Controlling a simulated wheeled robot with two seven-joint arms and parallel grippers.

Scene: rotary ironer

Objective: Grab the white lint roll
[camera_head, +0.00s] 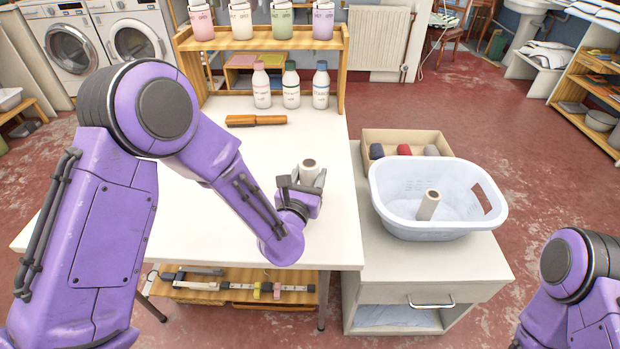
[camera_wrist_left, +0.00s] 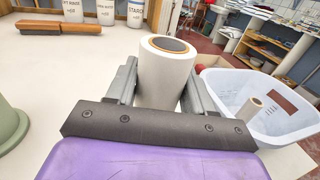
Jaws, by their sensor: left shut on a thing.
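The white lint roll (camera_head: 309,164) stands upright at the right part of the white table, with a brown ring core at its top. It also fills the middle of the left wrist view (camera_wrist_left: 167,78). My left gripper (camera_head: 303,182) has its two fingers on either side of the roll and is shut on it. The roll's lower part is hidden behind the gripper, so I cannot tell whether it touches the table. A second white roll (camera_head: 429,204) leans inside the white plastic basket (camera_head: 440,230). My right gripper is out of view; only part of my right arm shows at lower right.
The basket stands on a grey cabinet (camera_head: 425,268) right of the white table (camera_head: 225,170). A wooden box (camera_head: 400,138) with dark, red and grey rolls is behind it. A brown brush (camera_head: 256,121) and several bottles are at the table's back. A green object (camera_wrist_left: 8,125) is at left.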

